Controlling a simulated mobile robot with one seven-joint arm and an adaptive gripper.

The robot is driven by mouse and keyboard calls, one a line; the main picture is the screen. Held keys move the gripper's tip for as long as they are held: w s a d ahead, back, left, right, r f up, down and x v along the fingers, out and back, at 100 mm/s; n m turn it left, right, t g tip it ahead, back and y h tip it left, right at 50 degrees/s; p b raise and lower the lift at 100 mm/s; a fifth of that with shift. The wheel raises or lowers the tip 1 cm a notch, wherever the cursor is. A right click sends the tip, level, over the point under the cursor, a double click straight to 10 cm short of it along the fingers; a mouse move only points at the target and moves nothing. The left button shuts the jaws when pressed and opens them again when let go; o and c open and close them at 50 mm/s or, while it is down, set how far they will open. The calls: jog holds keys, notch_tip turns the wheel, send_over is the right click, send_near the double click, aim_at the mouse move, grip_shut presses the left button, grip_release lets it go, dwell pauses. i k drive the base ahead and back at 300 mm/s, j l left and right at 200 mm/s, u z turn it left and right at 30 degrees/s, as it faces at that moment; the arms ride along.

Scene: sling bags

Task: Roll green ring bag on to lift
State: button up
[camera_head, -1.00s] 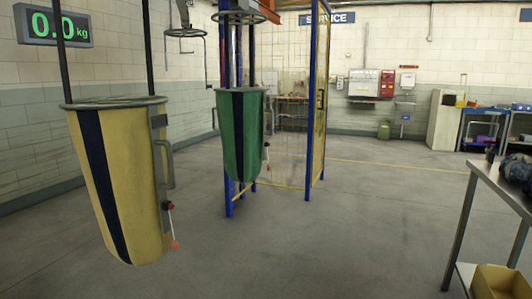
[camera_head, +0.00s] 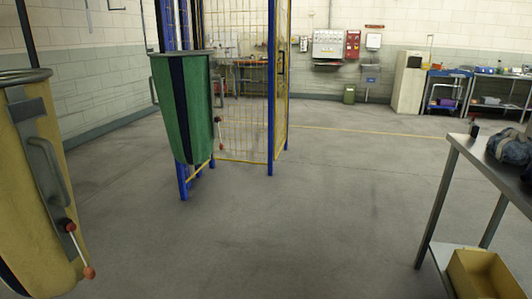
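The green bag (camera_head: 196,115) hangs left of centre, a tall tapering sling with a dark blue stripe down its front. Its upper rim shows; what it hangs from is cut off at the top of the picture. A lever with a red knob hangs at its right side. Blue posts (camera_head: 183,180) of a lift-like frame stand behind it. Nearer, at the left edge, a yellow bag (camera_head: 30,180) hangs, partly out of view, with a grey handle and a red-knobbed lever. My gripper is not in view.
A yellow mesh cage (camera_head: 240,90) with blue posts stands beside the green bag. At right a metal table (camera_head: 490,175) holds dark items, with a yellow bin (camera_head: 483,275) below. The grey floor (camera_head: 310,220) between is clear. Shelves and a cabinet (camera_head: 410,90) line the back.

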aim_at(183, 81)
jog(key=i, duration=1.5)
jog(key=i+l+u, duration=0.15)
jog(key=i, duration=0.3)
jog(key=i+u, duration=0.15)
jog(key=i, duration=0.3)
jog(key=i+l+u, duration=0.1)
jog(key=i+l, duration=0.15)
jog(key=i, duration=0.2)
jog(key=i+l+u, duration=0.4)
jog(key=i, duration=0.15)
jog(key=j, duration=0.1)
